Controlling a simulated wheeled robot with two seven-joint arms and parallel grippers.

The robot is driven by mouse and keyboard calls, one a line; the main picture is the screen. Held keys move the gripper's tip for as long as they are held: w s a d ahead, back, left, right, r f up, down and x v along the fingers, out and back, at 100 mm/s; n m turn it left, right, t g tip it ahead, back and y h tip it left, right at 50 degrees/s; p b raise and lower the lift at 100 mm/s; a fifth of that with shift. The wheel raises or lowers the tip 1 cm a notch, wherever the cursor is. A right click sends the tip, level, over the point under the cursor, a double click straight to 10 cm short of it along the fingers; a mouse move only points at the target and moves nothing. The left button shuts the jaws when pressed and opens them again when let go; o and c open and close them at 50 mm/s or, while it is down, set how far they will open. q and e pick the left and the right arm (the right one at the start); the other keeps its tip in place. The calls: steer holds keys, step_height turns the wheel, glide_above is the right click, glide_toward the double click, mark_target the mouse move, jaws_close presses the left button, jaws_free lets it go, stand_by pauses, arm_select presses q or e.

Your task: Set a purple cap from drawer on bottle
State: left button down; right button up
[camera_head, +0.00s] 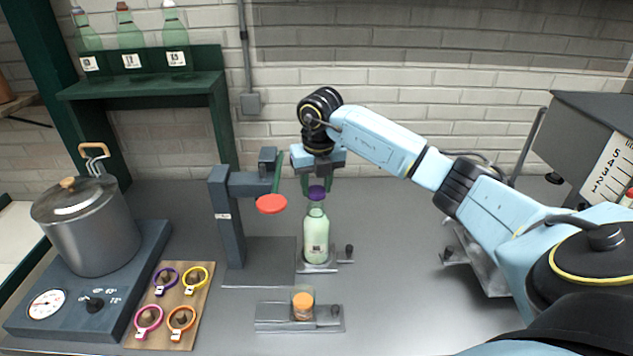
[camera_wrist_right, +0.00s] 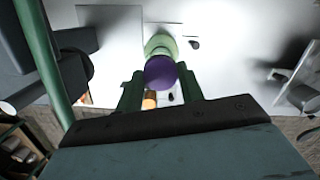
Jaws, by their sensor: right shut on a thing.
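A pale green bottle (camera_head: 316,238) with a label stands upright in a small clamp stand (camera_head: 318,266) at the middle of the bench. A purple cap (camera_head: 317,193) is at the top of its neck; whether it is fully seated I cannot tell. My right gripper (camera_head: 318,184) points down from above, with its green fingers shut on the cap. In the right wrist view the purple cap (camera_wrist_right: 160,73) lies between the fingertips (camera_wrist_right: 161,88), with part of the green bottle (camera_wrist_right: 160,45) showing beyond it. My left gripper is not in view.
Left of the bottle stands a dark post with an arm and a red disc (camera_head: 271,204). A jar with an orange lid (camera_head: 303,303) sits in front. A pot (camera_head: 85,225), a board of coloured rings (camera_head: 172,310) and a bottle shelf (camera_head: 140,85) are at left.

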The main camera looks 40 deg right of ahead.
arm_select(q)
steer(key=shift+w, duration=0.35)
arm_select(e)
steer(key=shift+f, duration=0.2)
stand_by(0.4)
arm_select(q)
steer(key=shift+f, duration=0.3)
arm_select(e)
steer(key=shift+f, duration=0.5)
arm_select(q)
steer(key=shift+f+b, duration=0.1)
steer(key=shift+b, duration=0.25)
arm_select(e)
steer(key=shift+f, duration=0.15)
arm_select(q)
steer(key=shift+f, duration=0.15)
arm_select(e)
steer(key=shift+f, duration=0.25)
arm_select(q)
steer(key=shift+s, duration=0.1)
arm_select(e)
steer(key=shift+f, duration=0.3)
